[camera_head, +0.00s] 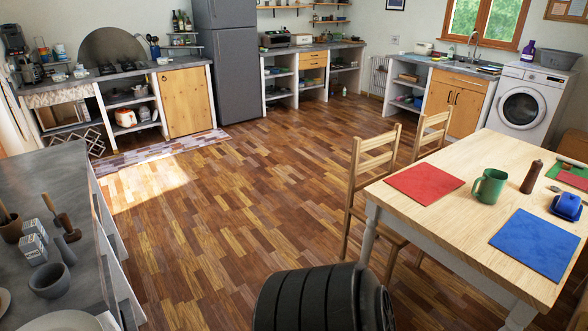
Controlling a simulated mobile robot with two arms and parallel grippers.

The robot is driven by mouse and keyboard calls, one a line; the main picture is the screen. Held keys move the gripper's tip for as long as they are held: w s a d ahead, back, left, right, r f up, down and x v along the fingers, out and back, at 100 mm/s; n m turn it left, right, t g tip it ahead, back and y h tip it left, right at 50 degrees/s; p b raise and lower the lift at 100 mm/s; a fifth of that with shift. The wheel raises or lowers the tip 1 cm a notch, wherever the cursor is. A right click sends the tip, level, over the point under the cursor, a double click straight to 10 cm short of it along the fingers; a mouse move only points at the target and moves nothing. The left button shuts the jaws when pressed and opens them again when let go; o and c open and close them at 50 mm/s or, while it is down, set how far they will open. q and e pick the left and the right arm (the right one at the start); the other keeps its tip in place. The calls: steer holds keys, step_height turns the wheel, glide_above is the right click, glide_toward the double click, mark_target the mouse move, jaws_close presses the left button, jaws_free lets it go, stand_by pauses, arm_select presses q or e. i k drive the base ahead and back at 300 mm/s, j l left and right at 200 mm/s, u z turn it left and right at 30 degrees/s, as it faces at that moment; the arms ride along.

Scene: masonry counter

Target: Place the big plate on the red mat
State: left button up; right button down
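The red mat (424,183) lies flat and bare near the left corner of the wooden table at the right. A large pale round plate (62,322) shows at the bottom left on the grey counter, cut off by the frame's lower edge; it may be the big plate. A smaller piece of a pale plate or dish (4,300) shows at the left edge, mostly out of frame. Neither gripper is in view.
The wooden table (455,216) also bears a green mug (489,187), a brown mill (531,177) and a blue mat (535,243). The grey counter (95,285) holds a mortar (50,282) and small boxes. Chairs (372,165) stand by the table. Open floor (235,215) lies between.

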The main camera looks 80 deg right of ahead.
mark_target(425, 181)
steer(key=l+z, duration=0.25)
steer(key=z, duration=0.2)
steer(key=i+l+z, duration=0.1)
steer(key=l+z, duration=0.15)
steer(key=z, duration=0.2)
steer(key=i+l+z, duration=0.1)
steer(key=l+z, duration=0.15)
steer(key=z, duration=0.2)
steer(key=i+l+z, duration=0.15)
steer(key=z, duration=0.3)
steer(key=i+l+z, duration=0.15)
steer(key=z, duration=0.25)
steer(key=i+z, duration=0.15)
steer(key=z, duration=0.3)
steer(key=i+z, duration=0.2)
steer(key=z, duration=0.25)
steer(key=i+l+z, duration=0.15)
steer(key=i+l, duration=0.35)
steer(key=i, duration=0.15)
steer(key=i+l+u, duration=0.15)
steer(key=l+u, duration=0.15)
steer(key=i+l+u, duration=0.1)
steer(key=l+u, duration=0.15)
steer(key=l, duration=0.15)
